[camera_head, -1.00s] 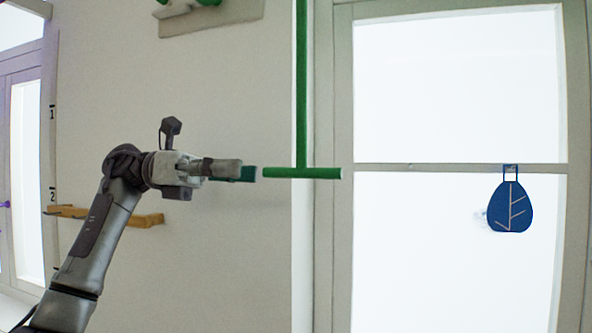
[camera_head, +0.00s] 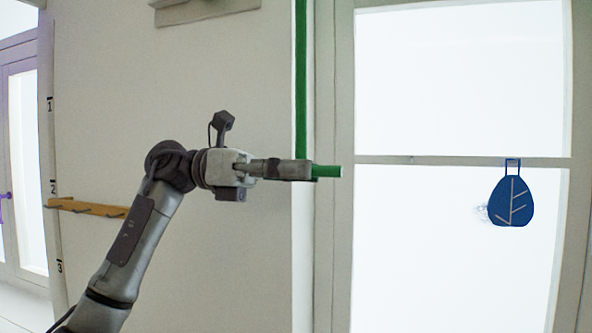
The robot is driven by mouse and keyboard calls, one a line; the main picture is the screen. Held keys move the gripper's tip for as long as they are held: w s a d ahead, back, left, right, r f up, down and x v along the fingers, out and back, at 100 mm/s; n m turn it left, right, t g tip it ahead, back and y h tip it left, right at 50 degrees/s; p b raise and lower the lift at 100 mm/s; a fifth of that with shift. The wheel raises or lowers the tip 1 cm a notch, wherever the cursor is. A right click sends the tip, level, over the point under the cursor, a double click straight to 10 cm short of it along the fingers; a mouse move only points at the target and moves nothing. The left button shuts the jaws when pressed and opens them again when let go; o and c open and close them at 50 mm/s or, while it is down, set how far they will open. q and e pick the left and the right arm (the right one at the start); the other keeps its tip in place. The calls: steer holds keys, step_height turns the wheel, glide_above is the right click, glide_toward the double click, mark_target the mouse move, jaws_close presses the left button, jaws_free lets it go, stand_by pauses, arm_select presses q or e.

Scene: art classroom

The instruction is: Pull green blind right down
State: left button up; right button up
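The green blind pull (camera_head: 301,85) is a T-shaped handle. Its upright rod comes down from above the picture, beside the window frame, and ends in a short level bar (camera_head: 329,171). My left gripper (camera_head: 309,171) is at this bar, with its fingers over the left part and centre of it. Only the bar's right end shows past the fingertips. I see the fingers from the side, so I cannot tell whether they are closed on the bar. The blind itself is not in view. My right gripper is not in view.
A bright window (camera_head: 460,80) with a grey frame stands at the right. A dark blue leaf-shaped piece (camera_head: 511,202) hangs before it. A wooden peg rail (camera_head: 90,207) is on the wall at the left. The wall below the handle is clear.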

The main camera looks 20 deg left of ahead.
arm_select(q)
steer(key=shift+s, duration=0.1)
jaws_close()
